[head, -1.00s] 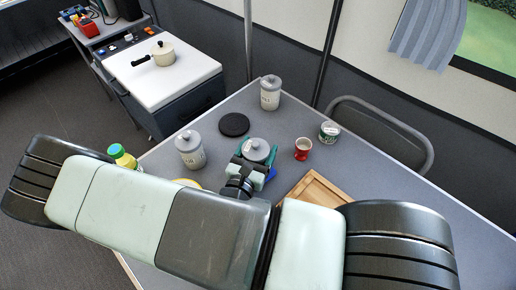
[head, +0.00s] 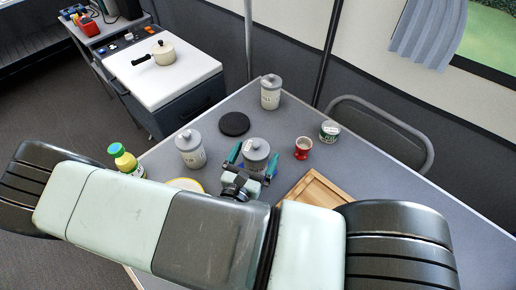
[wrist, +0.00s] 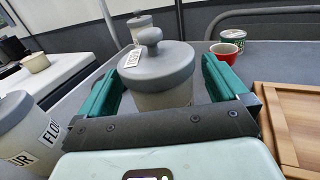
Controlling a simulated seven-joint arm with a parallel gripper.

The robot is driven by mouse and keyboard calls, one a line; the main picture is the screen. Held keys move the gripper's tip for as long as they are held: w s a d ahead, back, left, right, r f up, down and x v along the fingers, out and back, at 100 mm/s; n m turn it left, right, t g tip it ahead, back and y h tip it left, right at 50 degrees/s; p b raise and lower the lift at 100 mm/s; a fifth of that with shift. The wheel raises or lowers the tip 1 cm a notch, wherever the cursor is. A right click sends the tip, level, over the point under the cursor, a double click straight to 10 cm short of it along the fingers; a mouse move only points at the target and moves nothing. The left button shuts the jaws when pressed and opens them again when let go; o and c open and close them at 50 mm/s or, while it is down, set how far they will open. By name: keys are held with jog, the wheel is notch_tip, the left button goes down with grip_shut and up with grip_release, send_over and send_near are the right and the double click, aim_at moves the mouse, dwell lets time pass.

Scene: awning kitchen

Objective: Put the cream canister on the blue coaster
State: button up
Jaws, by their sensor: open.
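Three similar pale canisters with grey knobbed lids stand on the grey table; I cannot tell by colour which is the cream one. The middle canister (head: 256,159) is upright between the fingers of my gripper (head: 249,153). In the wrist view this canister (wrist: 160,80) has a teal finger on each side, with a gap visible at the right. My gripper is open. Another canister (head: 190,149) stands to its left, labelled FLOUR in the wrist view (wrist: 22,135). The third (head: 270,93) is at the far corner. A dark round coaster (head: 234,124) lies bare behind the middle canister; it looks black.
A red cup (head: 303,148) and a green-and-white tin (head: 329,131) stand to the right. A wooden tray (head: 315,190) lies at front right. A yellow bottle with a green cap (head: 124,159) and a yellow-rimmed plate (head: 186,184) are at left, partly behind my arm.

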jog(key=v, duration=0.9)
jog(key=shift+s+a, duration=0.1)
jog(key=shift+s, duration=0.05)
jog(key=w+d+r+m+g+h, duration=0.15)
jog(key=d+r+m+g, duration=0.25)
jog(key=r+m+g, duration=0.45)
jog(key=w+d+r+m+g+h, duration=0.1)
jog(key=d+r+m+g+h, duration=0.25)
jog(key=r+m+g, duration=0.5)
jog(key=s+d+r+m+t+y, duration=0.3)
jog(key=r+m+y, duration=0.3)
jog(key=r, duration=0.4)
jog(key=s+d+r+m+t+y, duration=0.3)
jog(key=r+m, duration=0.5)
jog(key=r, duration=0.3)
jog(key=d+y, duration=0.1)
jog(key=y, duration=0.1)
jog(key=shift+s+y, duration=0.25)
jog(key=shift+y, duration=0.15)
